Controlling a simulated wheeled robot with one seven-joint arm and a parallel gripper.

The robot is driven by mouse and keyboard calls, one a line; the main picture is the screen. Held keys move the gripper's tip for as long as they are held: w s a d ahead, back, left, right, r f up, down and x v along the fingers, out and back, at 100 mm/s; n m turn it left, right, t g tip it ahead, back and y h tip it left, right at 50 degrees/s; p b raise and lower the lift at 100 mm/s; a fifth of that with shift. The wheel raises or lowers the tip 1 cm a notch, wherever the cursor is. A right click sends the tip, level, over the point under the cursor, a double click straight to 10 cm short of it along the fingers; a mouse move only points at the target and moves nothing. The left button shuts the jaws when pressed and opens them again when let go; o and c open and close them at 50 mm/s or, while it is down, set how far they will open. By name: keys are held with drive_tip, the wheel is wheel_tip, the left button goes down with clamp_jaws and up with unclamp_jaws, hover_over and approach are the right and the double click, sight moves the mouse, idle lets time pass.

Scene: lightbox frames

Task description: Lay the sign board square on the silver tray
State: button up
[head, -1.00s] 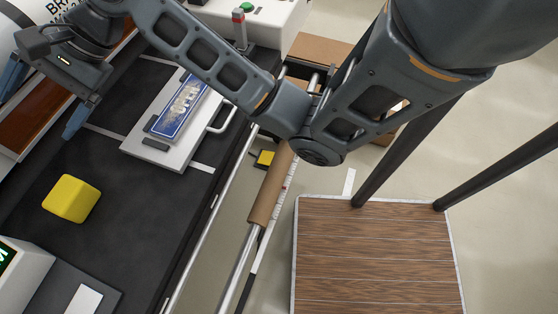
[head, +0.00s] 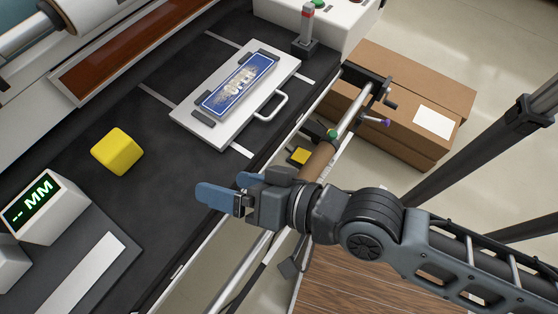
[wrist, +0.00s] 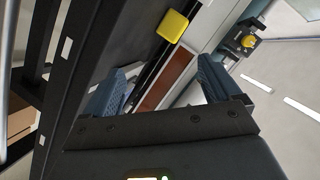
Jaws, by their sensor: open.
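The sign board (head: 237,85) is a blue plate with a white border and worn pale lettering. It lies face up on the silver tray (head: 190,110), its long sides running roughly along the tray's; I cannot tell whether it is exactly square. The tray is a pale flat plate with a handle on its right side and dark blocks at both ends. My gripper (head: 222,188) is open and empty, below and apart from the tray in the head view. Its blue fingers stand apart in the wrist view (wrist: 160,88).
A yellow block (head: 117,151) sits on the dark bench left of my gripper; it also shows in the wrist view (wrist: 173,26). A digital display (head: 40,207) stands lower left. A stack light (head: 306,28) stands beyond the tray. Cardboard boxes (head: 385,125) are at right.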

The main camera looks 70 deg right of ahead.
drive_tip(key=s+d+r+n, duration=0.2)
drive_tip(key=s+n, duration=0.3)
drive_tip(key=s, duration=0.1)
drive_tip(key=s+d+r+n, duration=0.2)
drive_tip(key=s+n, duration=0.3)
drive_tip(key=s, duration=0.2)
drive_tip(key=shift+d+r+n+t+y, duration=0.25)
drive_tip(key=shift+r+n+t+y, duration=0.05)
drive_tip(key=shift+r+y, duration=0.1)
